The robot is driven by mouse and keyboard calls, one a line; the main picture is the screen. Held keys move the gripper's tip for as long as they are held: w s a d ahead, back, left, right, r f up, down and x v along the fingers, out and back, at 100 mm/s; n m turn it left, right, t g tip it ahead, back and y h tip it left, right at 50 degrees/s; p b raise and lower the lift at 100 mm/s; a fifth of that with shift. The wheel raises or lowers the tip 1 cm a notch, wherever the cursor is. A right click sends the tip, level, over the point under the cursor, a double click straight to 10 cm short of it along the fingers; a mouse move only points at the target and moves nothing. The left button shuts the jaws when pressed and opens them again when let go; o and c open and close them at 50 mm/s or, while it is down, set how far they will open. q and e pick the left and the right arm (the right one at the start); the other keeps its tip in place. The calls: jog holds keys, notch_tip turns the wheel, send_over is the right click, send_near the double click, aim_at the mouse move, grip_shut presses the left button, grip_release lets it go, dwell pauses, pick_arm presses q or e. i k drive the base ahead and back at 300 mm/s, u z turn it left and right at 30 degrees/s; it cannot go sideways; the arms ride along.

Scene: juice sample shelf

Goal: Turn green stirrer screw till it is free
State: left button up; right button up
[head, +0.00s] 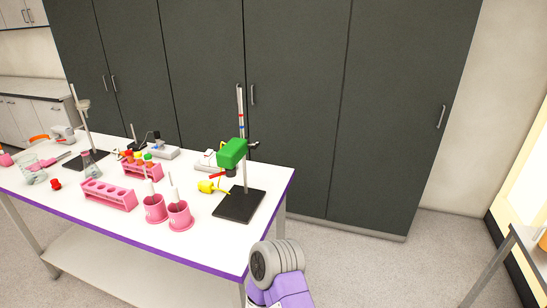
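The green stirrer (232,153) is clamped on an upright metal stand near the right end of the white table. The stand has a flat black base (239,206). A small dark knob (255,145) shows just right of the green block; I cannot tell whether it is the stirrer screw. No separate green screw can be made out at this size. Neither of my grippers is in view. Only a grey and purple link of my own arm shows at the bottom, in front of the table's right corner.
Beside the stand are a yellow object (206,186) and two pink cups (180,217) with upright tools. Pink racks (108,195) and a flask (90,164) stand further left. The table (262,178) ends right of the stand; floor is open beyond, before dark cabinets (390,120).

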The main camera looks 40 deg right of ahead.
aim_at(254, 145)
jog(key=u, duration=0.45)
jog(key=k, duration=0.15)
jog(key=z, duration=1.25)
